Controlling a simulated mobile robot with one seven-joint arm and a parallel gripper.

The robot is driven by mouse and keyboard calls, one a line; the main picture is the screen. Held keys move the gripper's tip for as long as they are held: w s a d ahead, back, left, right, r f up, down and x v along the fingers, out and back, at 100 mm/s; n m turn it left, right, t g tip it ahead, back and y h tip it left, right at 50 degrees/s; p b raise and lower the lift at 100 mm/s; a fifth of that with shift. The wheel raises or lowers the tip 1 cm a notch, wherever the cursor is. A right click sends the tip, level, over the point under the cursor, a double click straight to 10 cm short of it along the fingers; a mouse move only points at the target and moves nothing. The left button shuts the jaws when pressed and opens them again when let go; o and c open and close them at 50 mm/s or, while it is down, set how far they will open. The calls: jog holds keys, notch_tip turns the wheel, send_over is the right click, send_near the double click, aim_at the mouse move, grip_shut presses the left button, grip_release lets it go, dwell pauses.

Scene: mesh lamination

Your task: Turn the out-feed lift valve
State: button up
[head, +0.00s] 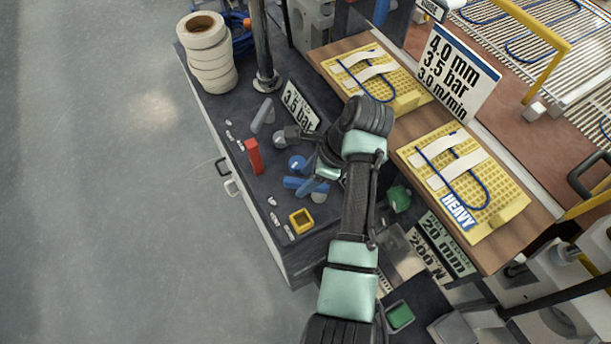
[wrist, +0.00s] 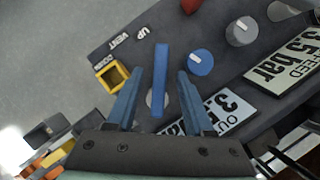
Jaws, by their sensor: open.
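A long blue lever (wrist: 162,75) on the dark panel stands between the two blue fingers of my gripper (wrist: 158,78) in the wrist view. The fingers are spread, with a gap visible on each side of the lever.
A red lever (head: 254,157), a grey lever (head: 263,115) and a grey knob (head: 287,134) stand nearby on the panel. A yellow square frame (head: 302,221) sits near the front edge. White rolls (head: 208,62) are stacked at the back left. Yellow boards (head: 462,180) lie to the right.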

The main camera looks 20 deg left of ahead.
jog(key=shift+a+f, duration=0.15)
jog(key=shift+f, duration=0.15)
grip_shut()
dwell(1.3)
